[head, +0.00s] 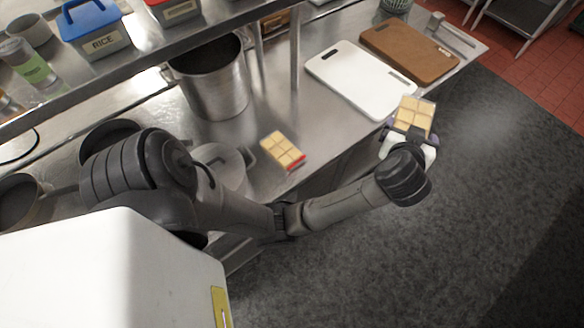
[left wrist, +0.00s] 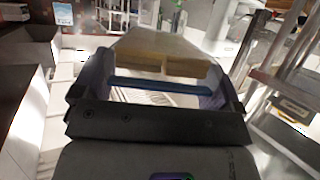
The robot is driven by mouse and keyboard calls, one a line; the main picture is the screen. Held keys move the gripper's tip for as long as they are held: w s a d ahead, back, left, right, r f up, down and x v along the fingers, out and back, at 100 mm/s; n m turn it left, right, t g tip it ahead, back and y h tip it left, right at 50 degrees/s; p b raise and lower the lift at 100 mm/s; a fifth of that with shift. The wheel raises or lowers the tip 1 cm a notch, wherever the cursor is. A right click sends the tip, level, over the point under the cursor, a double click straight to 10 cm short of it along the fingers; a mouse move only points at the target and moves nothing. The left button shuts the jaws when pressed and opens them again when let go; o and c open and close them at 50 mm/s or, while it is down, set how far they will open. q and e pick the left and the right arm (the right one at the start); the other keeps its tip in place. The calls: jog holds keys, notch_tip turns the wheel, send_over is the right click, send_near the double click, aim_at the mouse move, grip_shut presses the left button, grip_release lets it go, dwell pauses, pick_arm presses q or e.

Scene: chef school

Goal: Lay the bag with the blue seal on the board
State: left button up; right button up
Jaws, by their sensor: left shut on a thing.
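My left gripper (head: 409,134) is shut on a bag with pale yellow squares (head: 415,113). It holds the bag out over the floor, just off the counter edge, near the right corner of a white cutting board (head: 345,75). In the left wrist view the bag (left wrist: 160,48) sits between the fingers and its blue seal (left wrist: 160,88) shows as a strip. A brown cutting board (head: 400,50) lies beyond the white one. A similar bag with a red seal (head: 283,149) lies on the counter. My right gripper is out of view.
A large steel pot (head: 213,85) and a lidded pot (head: 222,163) stand on the counter (head: 270,115). A shelf (head: 165,45) with a post crosses the left, holding a blue-lidded rice box (head: 95,28). Both boards look bare. A green basket (head: 397,5) stands behind.

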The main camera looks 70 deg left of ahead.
pick_arm(q)
jog(key=s+a+f+n+g+y+b, duration=0.25)
jog(key=a+f+n+g+b, duration=0.35)
jog(key=a+f, duration=0.65)
jog(key=n+g+b, duration=0.2)
jog(key=n+g, duration=0.4)
jog(key=g, duration=0.2)
send_over(319, 147)
notch_tip(319, 147, down, 8)
jog(key=shift+a+f+n, duration=0.1)
jog(key=shift+f+n, duration=0.05)
jog(key=shift+n, duration=0.25)
notch_tip(319, 147, down, 8)
jog(key=shift+r+b, duration=0.15)
jog(key=shift+b, duration=0.6)
jog(key=shift+f, duration=0.2)
jog(key=o, duration=0.6)
jog(key=shift+o, duration=0.2)
